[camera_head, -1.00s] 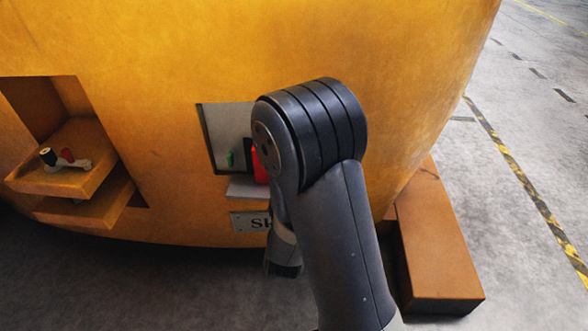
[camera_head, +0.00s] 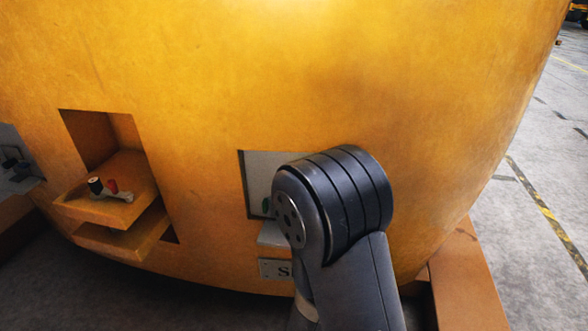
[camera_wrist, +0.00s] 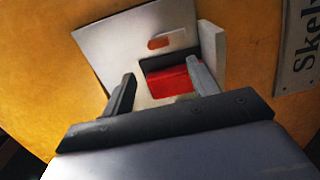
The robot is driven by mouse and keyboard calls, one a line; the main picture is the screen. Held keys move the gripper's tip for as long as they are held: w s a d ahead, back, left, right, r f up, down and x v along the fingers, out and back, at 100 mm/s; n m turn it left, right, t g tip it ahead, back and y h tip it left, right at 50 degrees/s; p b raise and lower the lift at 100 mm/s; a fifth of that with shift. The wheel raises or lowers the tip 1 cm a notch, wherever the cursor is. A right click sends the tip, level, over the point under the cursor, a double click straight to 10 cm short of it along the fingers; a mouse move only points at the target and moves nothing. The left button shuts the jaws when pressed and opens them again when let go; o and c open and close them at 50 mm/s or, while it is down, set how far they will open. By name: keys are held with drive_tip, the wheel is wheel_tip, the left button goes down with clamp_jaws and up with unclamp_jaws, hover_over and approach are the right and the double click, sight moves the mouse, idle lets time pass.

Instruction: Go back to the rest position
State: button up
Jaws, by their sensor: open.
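In the wrist view my gripper (camera_wrist: 163,84) is open, with its two fingers apart and nothing between them. Past the fingertips is a recess holding a red part (camera_wrist: 170,82), set in a pale panel (camera_wrist: 125,42) on the orange casting. In the head view my arm covers much of the same pale recess (camera_head: 254,172), and the gripper itself is hidden behind or below the arm.
The large orange casting (camera_head: 330,70) fills most of the head view. At left a niche has a stepped ledge (camera_head: 85,207) bearing small black and red parts. A brown block (camera_head: 465,270) stands at right. Open floor (camera_head: 545,290) with yellow-black striping lies beyond.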

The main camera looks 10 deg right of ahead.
drive_tip(key=b+x, duration=0.1)
drive_tip(key=x, duration=0.9)
drive_tip(key=shift+s, duration=0.15)
